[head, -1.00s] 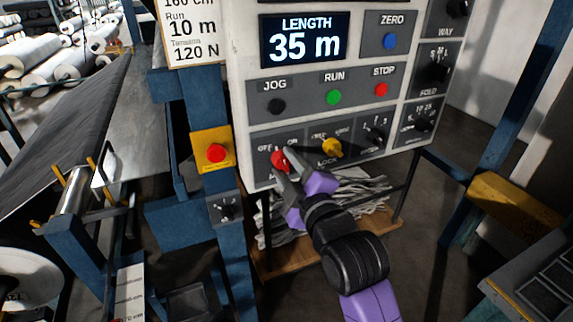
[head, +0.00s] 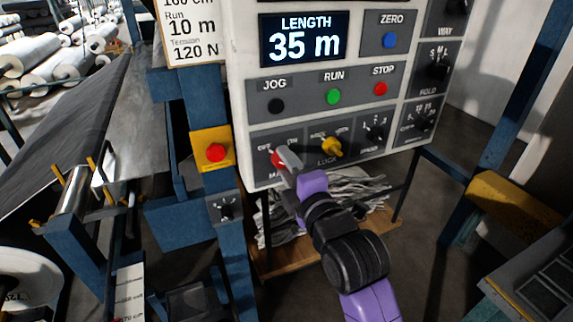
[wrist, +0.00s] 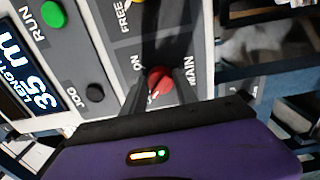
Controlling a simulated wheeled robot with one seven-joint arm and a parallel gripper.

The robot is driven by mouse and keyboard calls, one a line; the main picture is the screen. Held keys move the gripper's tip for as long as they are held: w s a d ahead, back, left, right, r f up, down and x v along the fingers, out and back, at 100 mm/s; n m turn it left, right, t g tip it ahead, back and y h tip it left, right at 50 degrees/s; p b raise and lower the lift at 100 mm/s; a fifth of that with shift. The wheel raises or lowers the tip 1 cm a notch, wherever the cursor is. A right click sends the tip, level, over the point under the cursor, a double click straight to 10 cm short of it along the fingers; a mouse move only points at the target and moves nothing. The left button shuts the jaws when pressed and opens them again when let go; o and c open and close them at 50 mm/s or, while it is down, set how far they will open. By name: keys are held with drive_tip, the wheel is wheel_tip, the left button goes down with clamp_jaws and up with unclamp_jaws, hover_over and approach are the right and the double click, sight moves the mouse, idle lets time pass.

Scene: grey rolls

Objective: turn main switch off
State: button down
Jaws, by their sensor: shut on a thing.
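The main switch is a red knob (head: 276,159) at the lower left of the white control panel, between its OFF and ON labels. My gripper (head: 285,160) is shut on it, coming from the lower right. In the wrist view the red knob (wrist: 159,79) sits between my two dark fingers (wrist: 160,88). The ON and MAIN labels show beside it; OFF is hidden there. A small pale mark shows on the knob, but I cannot tell exactly where it points.
A yellow lock knob (head: 331,147) is just right of my gripper. Green RUN (head: 334,97), red STOP (head: 380,89) and black JOG (head: 276,106) buttons are above. A red button on a yellow plate (head: 216,152) is to the left. A shelf with folded cloth (head: 350,190) is below.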

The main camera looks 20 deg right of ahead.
idle(0.3)
drive_tip(key=c, duration=0.9)
unclamp_jaws()
drive_tip(key=shift+c, duration=0.2)
drive_tip(key=s+b, duration=0.1)
drive_tip(key=s, duration=0.6)
drive_tip(key=shift+s+b, duration=0.4)
